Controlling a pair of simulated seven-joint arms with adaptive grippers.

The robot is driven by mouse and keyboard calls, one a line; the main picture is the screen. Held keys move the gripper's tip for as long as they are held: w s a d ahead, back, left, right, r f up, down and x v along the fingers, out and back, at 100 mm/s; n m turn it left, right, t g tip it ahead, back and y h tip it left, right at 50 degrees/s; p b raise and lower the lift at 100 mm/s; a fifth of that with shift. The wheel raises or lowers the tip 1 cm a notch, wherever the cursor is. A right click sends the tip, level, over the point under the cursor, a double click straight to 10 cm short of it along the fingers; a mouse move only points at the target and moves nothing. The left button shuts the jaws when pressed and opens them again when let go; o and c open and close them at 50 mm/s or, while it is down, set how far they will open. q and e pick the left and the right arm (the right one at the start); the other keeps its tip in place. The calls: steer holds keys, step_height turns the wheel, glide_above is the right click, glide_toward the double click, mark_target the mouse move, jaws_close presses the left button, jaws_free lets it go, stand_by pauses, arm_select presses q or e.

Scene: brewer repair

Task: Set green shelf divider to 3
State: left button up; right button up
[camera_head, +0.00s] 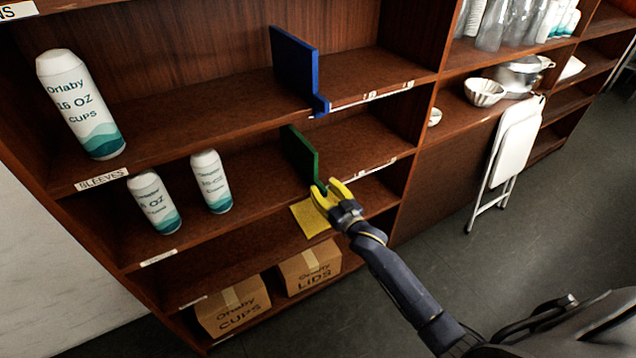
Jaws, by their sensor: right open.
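The green shelf divider (300,153) stands upright on the middle shelf, right of two cup sleeves. My right gripper (326,190) has yellow fingers, spread open at the front lower end of the green divider. The fingers overlap the divider's front end in the picture; I cannot tell whether they touch it. A white scale strip (375,168) runs along the shelf edge to the right of the gripper; its numbers are too small to read. My left gripper is not in view.
A blue divider (295,68) stands on the shelf above, its front tab over the edge. Cup sleeves (211,181) stand to the left. A yellow sheet (311,217) shows below the gripper. Boxes (310,267) sit on the bottom shelf. A folded white chair (515,145) leans at right.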

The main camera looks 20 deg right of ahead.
mark_target(316, 180)
steer(key=shift+w+a, duration=0.2)
steer(key=shift+w, duration=0.75)
steer(key=shift+w+a, duration=0.2)
steer(key=shift+w, duration=0.7)
steer(key=shift+c, duration=0.4)
jaws_close()
steer(key=shift+f, duration=0.1)
